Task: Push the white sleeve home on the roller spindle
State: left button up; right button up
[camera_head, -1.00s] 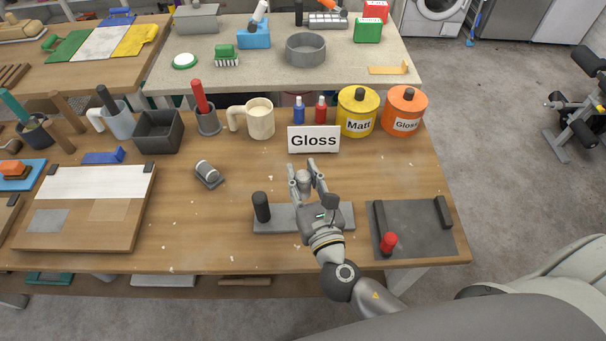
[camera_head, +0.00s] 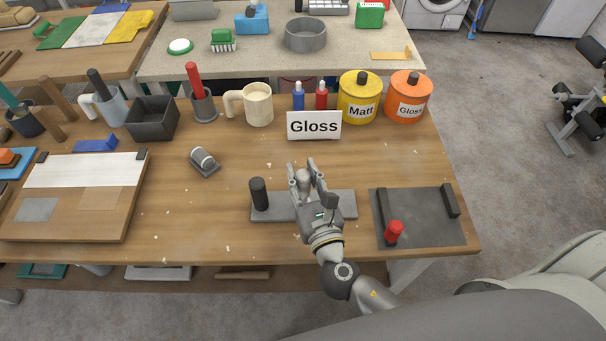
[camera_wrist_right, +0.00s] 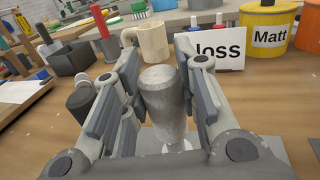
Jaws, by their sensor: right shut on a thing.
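My right gripper (camera_head: 303,176) is over the middle of a flat grey plate (camera_head: 344,203) near the bench front. It is shut on an upright, speckled grey cylinder (camera_wrist_right: 163,105), seen between its fingers in the right wrist view. A small whitish part (camera_wrist_right: 178,146) shows at the cylinder's lower end. I cannot tell whether this is the sleeve or part of the spindle. The fingers hide how the cylinder meets the plate. A black upright peg (camera_head: 258,193) stands at the plate's left end. My left gripper is not in view.
A grey-and-white roller piece (camera_head: 204,160) lies back left. A Gloss sign (camera_head: 314,125) stands behind the gripper, with yellow (camera_head: 359,97) and orange (camera_head: 408,97) tins beyond. A dark tray (camera_head: 425,222) with a red knob (camera_head: 393,231) sits to the right. Bare wood lies left of the plate.

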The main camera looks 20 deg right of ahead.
aim_at(305, 195)
jog(key=shift+f+b, duration=0.75)
jog(key=shift+f, duration=0.25)
jog(key=shift+f+b, duration=1.05)
jog(key=shift+f, duration=0.2)
jog(key=shift+f, duration=0.1)
jog(key=o, duration=1)
jog(key=s, duration=1.2)
jog(key=shift+a, duration=0.15)
